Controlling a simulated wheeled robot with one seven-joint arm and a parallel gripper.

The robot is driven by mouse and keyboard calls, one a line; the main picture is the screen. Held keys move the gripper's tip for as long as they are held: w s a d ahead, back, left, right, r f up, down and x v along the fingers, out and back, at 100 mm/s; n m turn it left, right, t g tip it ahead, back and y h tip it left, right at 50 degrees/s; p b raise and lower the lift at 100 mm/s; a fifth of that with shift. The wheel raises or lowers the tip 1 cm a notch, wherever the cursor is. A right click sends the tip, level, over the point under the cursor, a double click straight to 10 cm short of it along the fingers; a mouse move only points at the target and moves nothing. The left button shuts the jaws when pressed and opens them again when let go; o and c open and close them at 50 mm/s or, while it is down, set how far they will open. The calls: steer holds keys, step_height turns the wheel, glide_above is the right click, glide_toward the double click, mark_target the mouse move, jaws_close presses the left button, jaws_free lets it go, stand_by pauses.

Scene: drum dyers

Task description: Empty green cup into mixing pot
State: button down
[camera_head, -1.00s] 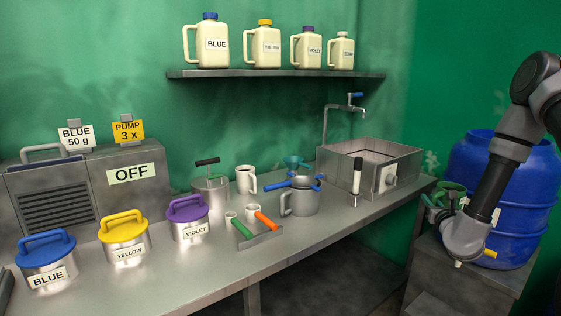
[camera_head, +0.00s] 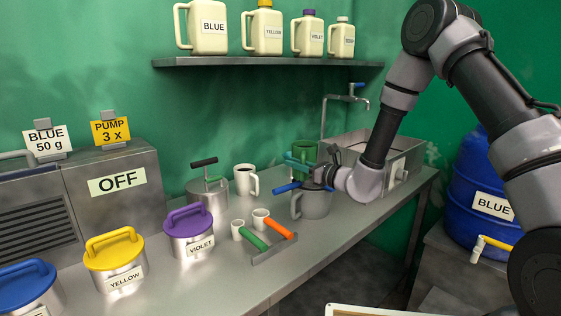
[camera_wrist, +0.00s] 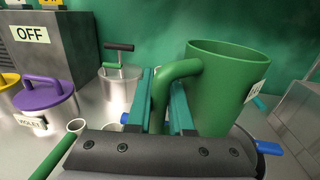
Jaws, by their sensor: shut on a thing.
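My gripper (camera_head: 300,164) is shut on the handle of the green cup (camera_head: 306,149). The cup fills much of the wrist view (camera_wrist: 218,85), roughly upright with a slight tilt, with a white label at its right side; its contents are not visible. The cup appears above or just behind a grey metal pot (camera_head: 315,206) with blue handles across its top; the exact gap is unclear. My gripper partly hides this pot. A steel pot (camera_head: 208,194) with a black T-handle stands to the left. No label shows which is the mixing pot.
A white mug (camera_head: 243,180) and a rack (camera_head: 272,249) with green- and orange-handled scoops stand left of the grey pot. A sink (camera_head: 405,151) is behind right. Lidded violet (camera_head: 193,233) and yellow (camera_head: 116,271) pots line the bench. A blue drum (camera_head: 478,195) stands right.

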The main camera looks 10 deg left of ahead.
steer(key=shift+s+a+r+n+g, duration=0.15)
steer(key=shift+a, duration=0.45)
steer(key=shift+s+a+r+n+g, duration=0.1)
steer(key=shift+s+a+n+g, duration=0.05)
steer(key=shift+a, duration=0.4)
steer(key=shift+d, duration=0.1)
steer(key=shift+s+a+r+m+t+y, duration=0.2)
steer(key=shift+r+m+t+y, duration=0.2)
steer(key=shift+r+m, duration=0.5)
steer(key=shift+s+a+r+m+t+y, duration=0.15)
steer(key=shift+r+m+t+y, duration=0.25)
steer(key=shift+m, duration=0.8)
steer(key=shift+w+r, duration=0.1)
steer(key=shift+d+r+m+t, duration=0.1)
steer(key=shift+r+m+t, duration=0.35)
steer(key=shift+m, duration=0.55)
steer(key=shift+d+r+m+t, duration=0.1)
steer(key=shift+r+m+t, duration=0.15)
steer(key=shift+m+t, duration=0.55)
steer(key=shift+a+g, duration=0.1)
steer(key=shift+g, duration=0.15)
steer(key=shift+w+m, duration=0.1)
steer(key=shift+m, duration=0.3)
